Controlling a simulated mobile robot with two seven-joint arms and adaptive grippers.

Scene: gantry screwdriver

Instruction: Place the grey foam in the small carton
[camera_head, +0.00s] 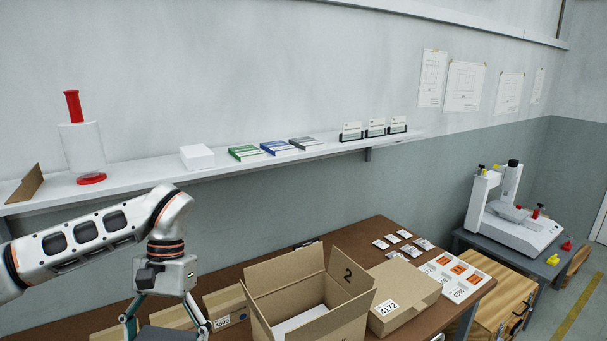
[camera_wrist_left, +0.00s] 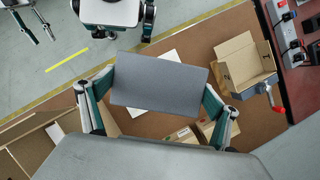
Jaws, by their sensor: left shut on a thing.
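The grey foam (camera_wrist_left: 158,84) is a flat dark grey slab. My left gripper (camera_head: 166,326) is shut on it, with one finger at each short end in the left wrist view. In the head view only part of the foam (camera_head: 168,335) shows at the bottom edge. An open carton also shows right of the foam in the left wrist view (camera_wrist_left: 243,68). My right gripper (camera_wrist_left: 34,38) is at the top left there, apart and empty.
A closed carton (camera_head: 405,294) labelled 4172 and a white tray (camera_head: 470,290) stand right of the open carton. Low cartons (camera_head: 226,304) lie behind my left gripper. A wall shelf (camera_head: 240,168) with boxes runs above the table. A screwdriver machine (camera_head: 515,225) is far right.

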